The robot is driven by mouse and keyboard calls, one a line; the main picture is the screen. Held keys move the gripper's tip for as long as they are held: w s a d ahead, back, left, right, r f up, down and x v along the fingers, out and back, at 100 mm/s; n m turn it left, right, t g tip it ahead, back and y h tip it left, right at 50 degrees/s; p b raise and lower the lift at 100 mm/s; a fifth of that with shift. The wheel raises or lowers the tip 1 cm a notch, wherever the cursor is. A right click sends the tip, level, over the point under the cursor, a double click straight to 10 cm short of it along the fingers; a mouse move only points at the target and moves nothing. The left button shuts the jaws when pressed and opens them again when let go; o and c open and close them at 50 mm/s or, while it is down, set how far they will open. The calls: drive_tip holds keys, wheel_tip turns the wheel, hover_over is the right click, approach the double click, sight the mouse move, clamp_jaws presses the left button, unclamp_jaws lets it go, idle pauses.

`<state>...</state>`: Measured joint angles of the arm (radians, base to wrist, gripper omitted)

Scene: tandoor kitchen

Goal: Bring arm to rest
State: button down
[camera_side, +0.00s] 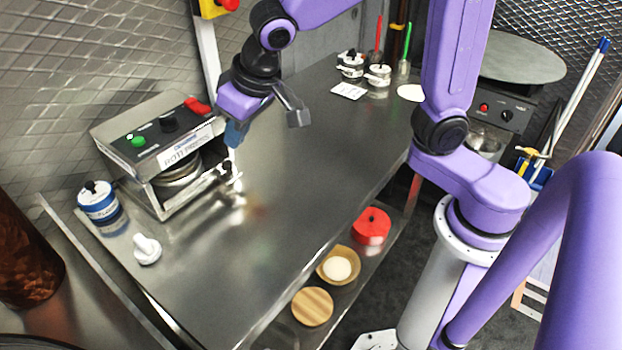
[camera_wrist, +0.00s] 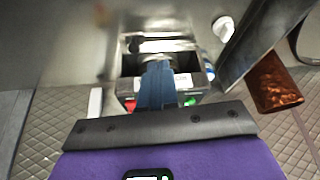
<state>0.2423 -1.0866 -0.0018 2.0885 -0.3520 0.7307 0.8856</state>
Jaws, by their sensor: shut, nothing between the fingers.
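My gripper (camera_side: 232,140) hangs from my purple arm over the steel table, beside the right front of the roti press (camera_side: 165,150). Its blue fingers are together with nothing between them. In the wrist view the shut fingers of my gripper (camera_wrist: 157,68) overlap the roti press (camera_wrist: 190,62) and hide part of it. The side view does not show clearly whether the fingertips touch the press handle (camera_side: 228,172).
A blue-and-white jar (camera_side: 98,202) and a white knob-like object (camera_side: 147,249) stand at the table's left end. Small jars (camera_side: 351,66) and a white card (camera_side: 348,91) are at the far end. The table's middle (camera_side: 290,170) is clear. A lower shelf holds a red container (camera_side: 371,226).

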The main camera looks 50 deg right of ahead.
drive_tip(key=s+d+f+n+g, duration=0.2)
drive_tip(key=s+d+n, duration=0.3)
drive_tip(key=s, duration=0.6)
drive_tip(key=s+d+f+n+g, duration=0.2)
drive_tip(key=s+d+n, duration=0.3)
drive_tip(key=s+d, duration=0.4)
drive_tip(key=s+f, duration=0.1)
drive_tip(key=s, duration=0.1)
drive_tip(key=shift+s+h, duration=0.35)
drive_tip(key=shift+h, duration=0.05)
